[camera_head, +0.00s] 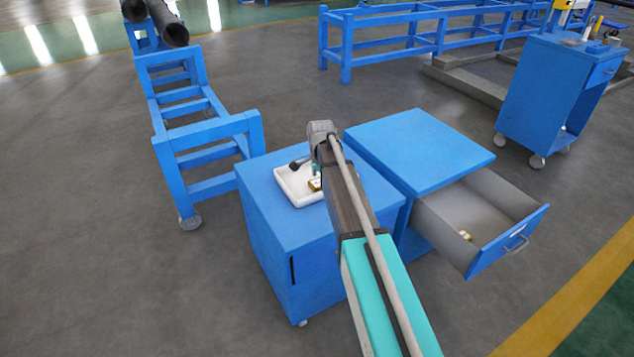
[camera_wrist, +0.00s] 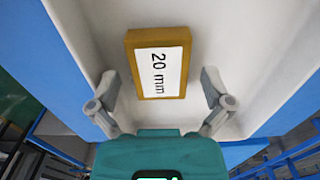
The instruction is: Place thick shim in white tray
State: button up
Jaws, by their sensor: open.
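A thick yellow-brown block with a white label reading "20 mm" (camera_wrist: 158,63) lies in the white tray (camera_wrist: 225,35), which fills much of the wrist view. My gripper (camera_wrist: 160,85) is open, with one finger on each side of the block and a visible gap on both sides. In the head view the white tray (camera_head: 301,200) sits on the left blue cabinet, and a small part of the block (camera_head: 315,184) shows inside it. My arm hides the right part of the tray and most of the gripper there.
The left blue cabinet (camera_head: 280,235) stands beside another blue cabinet (camera_head: 420,150) with its drawer (camera_head: 478,215) pulled out. Small brass-coloured pieces (camera_head: 465,236) lie in the drawer. A blue frame (camera_head: 205,130) stands behind left, a blue trolley (camera_head: 555,95) at far right.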

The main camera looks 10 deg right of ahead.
notch_tip(320, 180, up, 12)
jog(key=p, duration=1.2)
dwell(0.7)
jog(key=shift+s+r, duration=0.1)
jog(key=s+a+n, duration=0.1)
jog(key=s+n, duration=1.3)
jog(key=s, duration=1.2)
jog(key=shift+s+a, duration=0.35)
jog(key=shift+a, duration=0.05)
